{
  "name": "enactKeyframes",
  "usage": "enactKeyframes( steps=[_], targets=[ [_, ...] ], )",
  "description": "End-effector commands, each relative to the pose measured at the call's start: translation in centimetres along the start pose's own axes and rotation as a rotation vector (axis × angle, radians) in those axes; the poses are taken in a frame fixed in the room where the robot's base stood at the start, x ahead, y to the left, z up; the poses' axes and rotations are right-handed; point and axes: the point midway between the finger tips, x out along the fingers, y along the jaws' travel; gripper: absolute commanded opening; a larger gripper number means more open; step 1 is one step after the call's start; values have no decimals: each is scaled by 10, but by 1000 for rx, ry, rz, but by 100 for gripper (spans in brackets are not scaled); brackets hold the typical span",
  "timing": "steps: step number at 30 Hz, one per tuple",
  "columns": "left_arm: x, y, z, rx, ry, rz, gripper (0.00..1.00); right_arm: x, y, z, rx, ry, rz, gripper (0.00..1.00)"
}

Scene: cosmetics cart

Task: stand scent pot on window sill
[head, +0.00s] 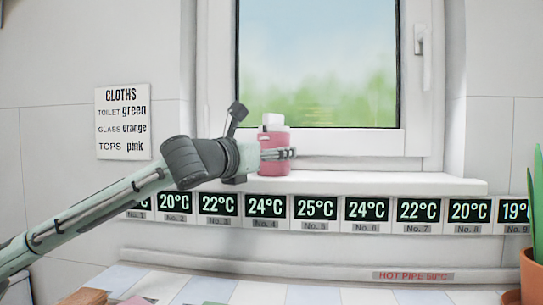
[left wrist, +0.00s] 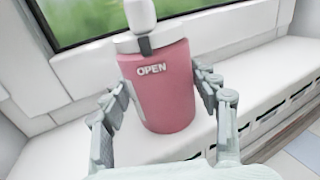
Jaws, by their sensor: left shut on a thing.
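The scent pot (head: 274,140) is a pink jar with a white top, upright at the white window sill (head: 380,183). In the left wrist view the pot (left wrist: 160,92) shows the word OPEN near its top. My left gripper (head: 278,154) has its fingers on both sides of the pot and is shut on it. The gripper also shows in the left wrist view (left wrist: 165,105). The pot's base appears at the sill's surface, but I cannot tell for sure whether it touches. My right gripper is not in view.
A row of temperature displays (head: 315,208) runs under the sill. The window (head: 317,60) is behind, with a handle (head: 420,40) at right. The sill right of the pot is clear. A plant pot (head: 534,275) stands at far right. A cloths sign (head: 123,121) hangs left.

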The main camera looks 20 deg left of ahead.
Motion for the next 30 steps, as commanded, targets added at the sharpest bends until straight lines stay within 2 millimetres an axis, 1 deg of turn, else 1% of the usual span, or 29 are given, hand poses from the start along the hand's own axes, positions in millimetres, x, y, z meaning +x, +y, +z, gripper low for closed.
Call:
enactKeyframes(
  steps=[2,3,8,17,20,23,30],
  targets=[
    [0,0,0,0,2,-1,11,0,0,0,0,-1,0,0],
    [0,-1,-2,-1,6,-1,61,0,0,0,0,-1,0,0],
    [0,-1,-2,0,5,-1,81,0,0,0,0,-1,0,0],
    [0,0,-1,0,4,-1,81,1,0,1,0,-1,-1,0],
    [-6,0,-1,0,3,0,81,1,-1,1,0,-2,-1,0],
    [-20,1,-1,3,2,0,81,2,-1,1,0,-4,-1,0],
    [-71,1,-1,4,3,3,81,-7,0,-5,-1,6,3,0]
  ],
)
